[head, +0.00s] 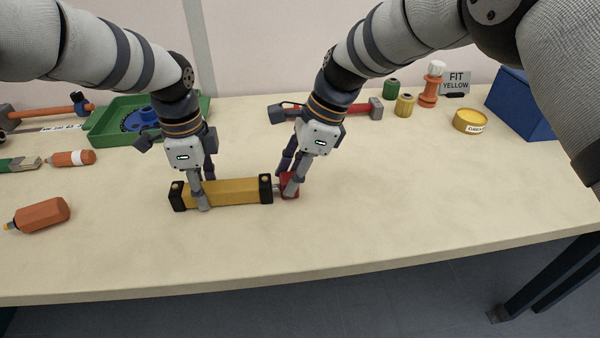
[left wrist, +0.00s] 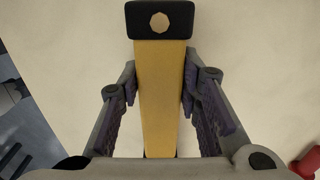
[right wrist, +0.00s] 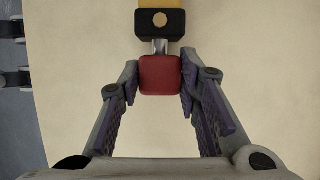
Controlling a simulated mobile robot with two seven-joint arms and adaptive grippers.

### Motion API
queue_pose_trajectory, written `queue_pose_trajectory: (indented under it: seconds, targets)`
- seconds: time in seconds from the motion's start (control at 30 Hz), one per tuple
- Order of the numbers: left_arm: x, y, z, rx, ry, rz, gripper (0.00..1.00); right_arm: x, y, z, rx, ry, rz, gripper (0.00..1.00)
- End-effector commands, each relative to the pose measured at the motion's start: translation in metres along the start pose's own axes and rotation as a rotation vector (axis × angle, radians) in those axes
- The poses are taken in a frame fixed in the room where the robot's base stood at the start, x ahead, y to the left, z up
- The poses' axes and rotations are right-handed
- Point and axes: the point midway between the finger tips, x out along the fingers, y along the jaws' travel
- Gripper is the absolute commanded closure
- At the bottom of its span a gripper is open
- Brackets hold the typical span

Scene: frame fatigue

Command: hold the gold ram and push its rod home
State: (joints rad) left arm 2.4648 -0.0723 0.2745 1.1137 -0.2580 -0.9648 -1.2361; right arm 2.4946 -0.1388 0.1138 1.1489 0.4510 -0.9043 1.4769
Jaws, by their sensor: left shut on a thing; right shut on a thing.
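The gold ram (head: 235,191) lies along the table, a gold body with black end blocks. It also shows in the left wrist view (left wrist: 161,85). My left gripper (head: 203,200) is shut on the gold body near its left end. The rod (right wrist: 160,46) is a short silver length out of the ram's right black block, ending in a red block (right wrist: 160,76). My right gripper (head: 290,189) is shut on that red block, which sits close to the black block with a small gap of bare rod between them.
Behind are a green tray (head: 100,128) with a blue wheel, a red-handled hammer (head: 355,109), small jars, a yellow tin (head: 470,121), a blue box (head: 520,105) and a "FIT YELLOW" sign (head: 456,82). An orange bottle (head: 42,215) lies at left. The table's front right is clear.

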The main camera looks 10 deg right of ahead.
Motion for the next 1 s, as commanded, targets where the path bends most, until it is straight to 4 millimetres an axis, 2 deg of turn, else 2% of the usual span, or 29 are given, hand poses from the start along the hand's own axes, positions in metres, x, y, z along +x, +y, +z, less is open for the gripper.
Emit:
queue_pose_trajectory:
  seconds: [0.03, 0.07, 0.13, 0.47, 0.57, 0.8, 1.0]
  targets:
    - [0.004, 0.003, -0.003, 0.002, 0.003, 0.009, 1.00, 0.003, 0.002, 0.003, 0.001, -0.008, 0.005, 1.00]
    - [0.004, 0.003, -0.003, 0.002, 0.004, 0.009, 1.00, 0.003, 0.002, 0.003, 0.001, -0.009, 0.005, 0.65]
    - [0.004, 0.003, -0.003, 0.002, 0.004, 0.009, 1.00, 0.003, 0.002, 0.003, 0.000, -0.008, 0.005, 0.49]
    - [0.004, 0.002, -0.003, 0.001, 0.004, 0.008, 1.00, -0.001, 0.001, 0.002, 0.000, -0.005, 0.003, 0.48]
    - [0.004, 0.002, -0.003, 0.001, 0.005, 0.008, 1.00, -0.017, -0.001, 0.001, 0.000, -0.005, -0.001, 0.48]
    - [0.004, 0.002, -0.003, 0.001, 0.005, 0.008, 1.00, -0.082, 0.000, 0.002, -0.001, -0.007, -0.001, 0.48]
    - [0.004, 0.002, -0.003, 0.001, 0.005, 0.007, 1.00, -0.114, 0.001, 0.002, -0.001, -0.006, 0.002, 0.48]
